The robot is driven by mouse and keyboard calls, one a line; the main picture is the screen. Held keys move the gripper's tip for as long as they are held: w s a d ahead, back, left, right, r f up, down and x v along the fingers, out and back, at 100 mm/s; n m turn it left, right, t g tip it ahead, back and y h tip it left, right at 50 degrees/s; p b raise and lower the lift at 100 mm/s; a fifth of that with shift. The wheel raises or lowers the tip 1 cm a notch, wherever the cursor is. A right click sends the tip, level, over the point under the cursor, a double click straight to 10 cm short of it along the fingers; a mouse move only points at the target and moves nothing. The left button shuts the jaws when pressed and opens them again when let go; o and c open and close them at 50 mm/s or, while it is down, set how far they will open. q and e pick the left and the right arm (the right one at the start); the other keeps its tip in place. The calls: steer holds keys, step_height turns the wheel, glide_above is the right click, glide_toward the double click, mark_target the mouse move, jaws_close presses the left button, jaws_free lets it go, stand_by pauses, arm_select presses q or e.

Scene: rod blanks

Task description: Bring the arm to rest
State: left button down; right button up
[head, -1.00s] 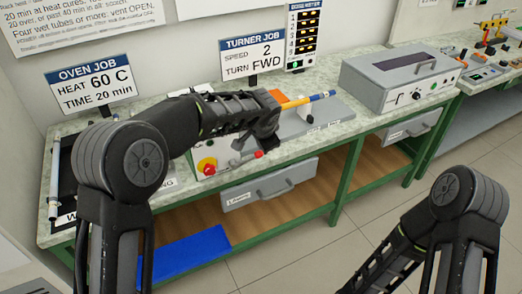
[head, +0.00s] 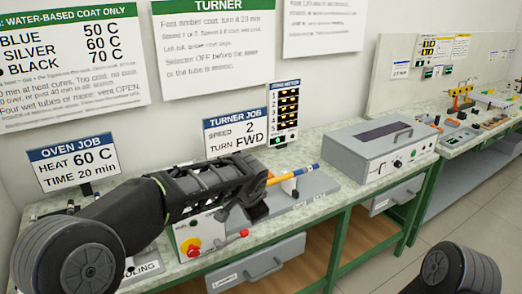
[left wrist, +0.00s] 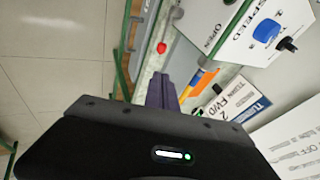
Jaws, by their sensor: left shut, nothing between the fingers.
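My left arm reaches in from the left in the head view, with its black gripper (head: 259,211) in front of the turner's grey base (head: 318,190). In the left wrist view the dark fingers (left wrist: 161,90) are together with nothing between them. A yellow-and-blue rod (head: 297,174) sits on the turner just right of the gripper; its orange-yellow part shows beside the fingers in the wrist view (left wrist: 201,80). The gripper does not hold it. The gripper hides part of the turner. Only a rounded joint of my right arm shows at the lower right; its gripper is out of frame.
The Turner Job sign (head: 236,133) stands close behind my left arm, and the Oven Job sign (head: 75,162) stands at left. A grey box (head: 380,150) sits farther right. Open floor lies in front of the bench.

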arm_select(q)
steer(key=s+d+f+h, duration=0.1)
steer(key=d+f+h, duration=0.25)
steer(key=d, duration=0.35)
steer(key=s+d+f+n+g+h, duration=0.1)
steer(key=s+f+n, duration=0.1)
steer(key=s+f, duration=0.5)
steer(key=s+d+f+n+g+h, duration=0.1)
steer(key=s+f+n, duration=0.2)
steer(key=f, duration=0.7)
steer(key=s+a+f+n+g, duration=0.1)
steer(key=s+a+f+n, duration=0.1)
steer(key=s+f, duration=0.3)
steer(key=s+a+f+n+g, duration=0.1)
steer(key=s+a+f+n, duration=0.2)
steer(key=s, duration=0.9)
steer(key=s+a+f+n+g, duration=0.1)
steer(key=s+a+f+n, duration=0.1)
steer(key=s+a+f, duration=0.3)
steer(key=s+f+y, duration=0.1)
steer(key=s+f, duration=0.3)
steer(key=shift+s+a+f+n+g, duration=0.15)
steer(key=shift+a+f+n+g, duration=0.1)
steer(key=shift+n+g, duration=0.05)
